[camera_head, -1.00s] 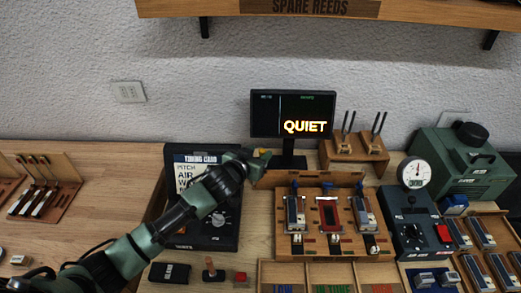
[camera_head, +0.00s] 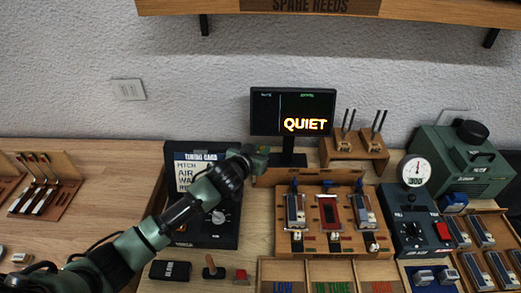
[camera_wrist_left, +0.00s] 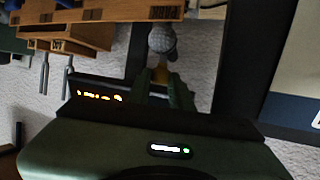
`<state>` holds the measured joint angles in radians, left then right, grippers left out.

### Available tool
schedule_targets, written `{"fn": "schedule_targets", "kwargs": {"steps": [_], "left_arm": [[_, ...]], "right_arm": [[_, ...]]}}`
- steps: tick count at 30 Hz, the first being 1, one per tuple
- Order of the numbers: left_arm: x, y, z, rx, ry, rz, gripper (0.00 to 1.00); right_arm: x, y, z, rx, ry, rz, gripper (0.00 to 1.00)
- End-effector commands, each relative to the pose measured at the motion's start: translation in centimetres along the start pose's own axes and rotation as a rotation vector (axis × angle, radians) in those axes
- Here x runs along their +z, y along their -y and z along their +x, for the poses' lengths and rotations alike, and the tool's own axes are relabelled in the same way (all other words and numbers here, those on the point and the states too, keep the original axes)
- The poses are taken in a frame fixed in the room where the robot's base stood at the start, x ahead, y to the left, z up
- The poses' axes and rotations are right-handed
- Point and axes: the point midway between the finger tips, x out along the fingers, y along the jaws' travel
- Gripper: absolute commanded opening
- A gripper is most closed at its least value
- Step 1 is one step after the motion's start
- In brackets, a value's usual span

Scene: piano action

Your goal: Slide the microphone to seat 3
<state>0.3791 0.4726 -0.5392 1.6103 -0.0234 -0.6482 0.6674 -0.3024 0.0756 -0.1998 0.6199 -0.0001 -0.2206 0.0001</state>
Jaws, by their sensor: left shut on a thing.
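My left gripper (camera_head: 262,158) is beside the left end of a wooden rail (camera_head: 318,180), just below the display. In the left wrist view the fingers of my left gripper (camera_wrist_left: 165,92) are shut on the microphone (camera_wrist_left: 162,40), which has a grey mesh ball head and a yellowish part below it. The microphone is hidden behind the gripper in the head view. Seat numbers are not readable. Three reed units stand in the wooden rack (camera_head: 312,250) in front of the rail. My right gripper is not in view.
The display (camera_head: 292,112) reads QUIET and stands just behind the gripper. The tuning card box (camera_head: 225,235) lies under my left forearm. A wooden holder with forks (camera_head: 352,150) and a dark box with a gauge (camera_head: 415,225) are to the right.

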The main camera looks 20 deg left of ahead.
Motion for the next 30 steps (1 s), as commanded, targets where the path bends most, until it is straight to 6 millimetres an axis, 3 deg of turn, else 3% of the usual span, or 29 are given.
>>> {"fn": "schedule_targets", "kwargs": {"steps": [30], "left_arm": [[0.06,-0.02,-0.02,0.0,0.001,0.0,0.0]], "right_arm": [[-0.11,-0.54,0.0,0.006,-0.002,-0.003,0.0]]}}
